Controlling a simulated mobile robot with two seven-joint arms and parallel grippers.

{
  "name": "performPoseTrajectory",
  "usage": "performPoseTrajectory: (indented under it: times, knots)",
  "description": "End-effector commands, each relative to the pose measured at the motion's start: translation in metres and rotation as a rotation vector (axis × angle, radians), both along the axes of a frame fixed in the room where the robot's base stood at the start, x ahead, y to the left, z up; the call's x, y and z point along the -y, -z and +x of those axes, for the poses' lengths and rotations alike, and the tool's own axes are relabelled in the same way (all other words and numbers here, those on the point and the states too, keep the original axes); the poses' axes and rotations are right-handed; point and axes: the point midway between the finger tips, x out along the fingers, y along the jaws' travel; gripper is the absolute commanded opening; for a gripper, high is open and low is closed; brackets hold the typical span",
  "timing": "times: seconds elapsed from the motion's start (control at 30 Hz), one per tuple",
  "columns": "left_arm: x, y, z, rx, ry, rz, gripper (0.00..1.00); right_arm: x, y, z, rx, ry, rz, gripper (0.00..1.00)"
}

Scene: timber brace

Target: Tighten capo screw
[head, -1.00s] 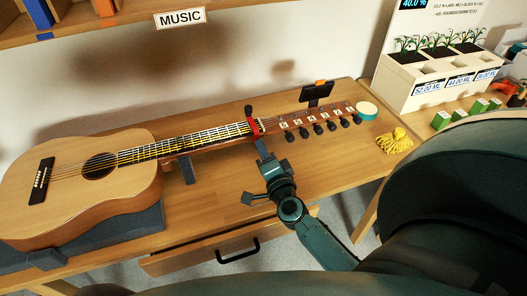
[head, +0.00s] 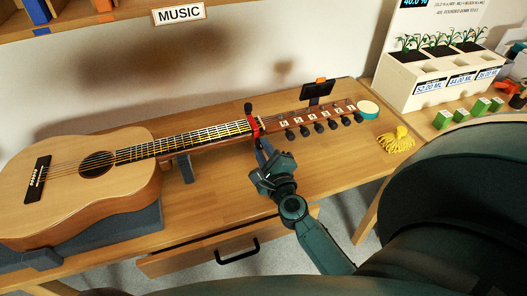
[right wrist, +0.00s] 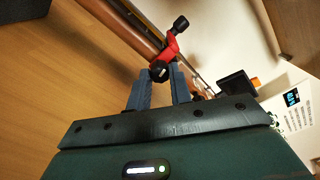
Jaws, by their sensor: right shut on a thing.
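The acoustic guitar (head: 125,180) lies on the workbench with its neck pointing to the right. The red capo (head: 256,126) is clamped across the neck near the headstock; it also shows in the right wrist view (right wrist: 171,47). Its dark screw knob (right wrist: 159,71) sits at its near end. My right gripper (head: 260,146) reaches up from the front of the bench to the capo. In the right wrist view my right gripper (right wrist: 160,78) has its grey fingertips on both sides of the knob, shut on it. The knob is mostly hidden in the head view. My left gripper is out of view.
A grey support (head: 105,230) is under the guitar body and a grey neck rest (head: 185,168) under the neck. A small black device (head: 318,90) stands behind the headstock. A yellow bundle (head: 398,142) lies to the right. A drawer (head: 205,252) is below the bench edge.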

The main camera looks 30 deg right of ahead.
Motion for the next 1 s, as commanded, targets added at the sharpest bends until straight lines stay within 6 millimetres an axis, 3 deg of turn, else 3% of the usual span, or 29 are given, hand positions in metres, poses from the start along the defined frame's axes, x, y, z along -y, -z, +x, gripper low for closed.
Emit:
performPoseTrajectory:
  times: [0.4, 0.97, 1.0]
  knots:
    - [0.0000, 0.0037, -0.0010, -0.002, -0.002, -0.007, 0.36, 0.0000, 0.0009, -0.0002, 0.046, 0.001, 0.192, 0.00]
    - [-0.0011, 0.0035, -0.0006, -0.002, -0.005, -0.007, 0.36, -0.0001, 0.0007, -0.0002, 0.052, 0.000, 0.221, 0.00]
    - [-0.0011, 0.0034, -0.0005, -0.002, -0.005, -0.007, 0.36, -0.0001, 0.0007, -0.0002, 0.052, 0.000, 0.221, 0.22]
